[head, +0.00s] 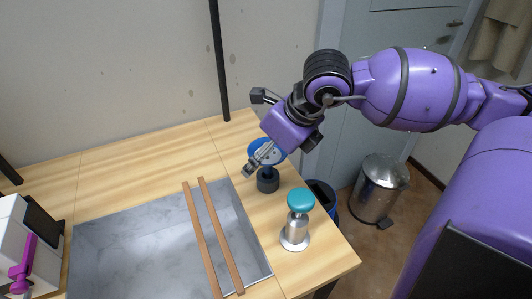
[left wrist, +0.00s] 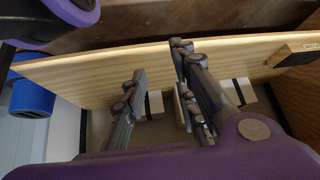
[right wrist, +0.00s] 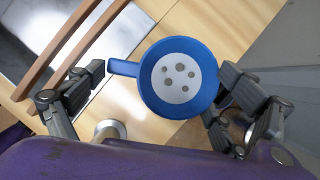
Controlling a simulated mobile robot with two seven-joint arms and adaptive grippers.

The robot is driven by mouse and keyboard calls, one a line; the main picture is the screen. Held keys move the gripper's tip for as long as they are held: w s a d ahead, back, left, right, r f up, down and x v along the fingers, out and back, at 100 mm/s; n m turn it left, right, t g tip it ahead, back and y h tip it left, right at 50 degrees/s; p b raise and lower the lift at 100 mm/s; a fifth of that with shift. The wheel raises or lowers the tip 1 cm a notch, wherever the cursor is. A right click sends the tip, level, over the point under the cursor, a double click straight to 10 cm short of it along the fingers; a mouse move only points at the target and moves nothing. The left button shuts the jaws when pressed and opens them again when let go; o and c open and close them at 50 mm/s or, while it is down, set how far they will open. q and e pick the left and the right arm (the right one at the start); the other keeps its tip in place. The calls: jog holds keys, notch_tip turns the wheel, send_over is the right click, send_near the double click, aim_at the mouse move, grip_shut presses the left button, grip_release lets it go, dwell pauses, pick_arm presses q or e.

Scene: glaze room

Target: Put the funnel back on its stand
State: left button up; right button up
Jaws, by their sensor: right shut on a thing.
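The blue funnel (head: 267,146) is at the right back of the table, above a dark round stand (head: 268,183). I cannot tell whether it rests in the stand. In the right wrist view the funnel (right wrist: 205,65) shows from above, with a pale holed disc inside and a handle pointing left. My right gripper (head: 257,163) is shut on the funnel, one finger at the handle end and the other at the opposite rim. My left gripper (left wrist: 160,68) is open and empty beside a wooden board edge, and is not in the head view.
A metal item with a teal top (head: 300,201) stands close in front of the stand. A grey tray (head: 130,251) with two wooden strips (head: 224,245) lies to the left. A white device (head: 13,235) stands at far left. A metal bin (head: 380,184) is on the floor.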

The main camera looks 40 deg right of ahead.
aim_at(267, 163)
pick_arm(q)
jog(key=shift+w, duration=0.2)
pick_arm(e)
jog(key=shift+f, duration=0.15)
pick_arm(q)
jog(key=shift+w+d+f+b, duration=0.1)
jog(key=shift+w+f+b, duration=0.05)
jog(key=shift+w+b, duration=0.15)
pick_arm(e)
jog(key=shift+f, duration=0.3)
pick_arm(q)
jog(key=shift+s+f, duration=0.2)
pick_arm(e)
jog(key=shift+f, duration=0.2)
jog(key=shift+f+b, duration=0.25)
jog(key=shift+b, duration=0.1)
pick_arm(q)
jog(key=shift+s+f, duration=0.4)
jog(key=shift+s, duration=0.3)
jog(key=shift+w+f+b, duration=0.15)
jog(key=shift+w+b, duration=0.05)
jog(key=shift+b, duration=0.1)
pick_arm(e)
jog(key=shift+f, duration=0.35)
pick_arm(q)
jog(key=shift+w+f, duration=0.2)
pick_arm(e)
jog(key=shift+f, duration=0.3)
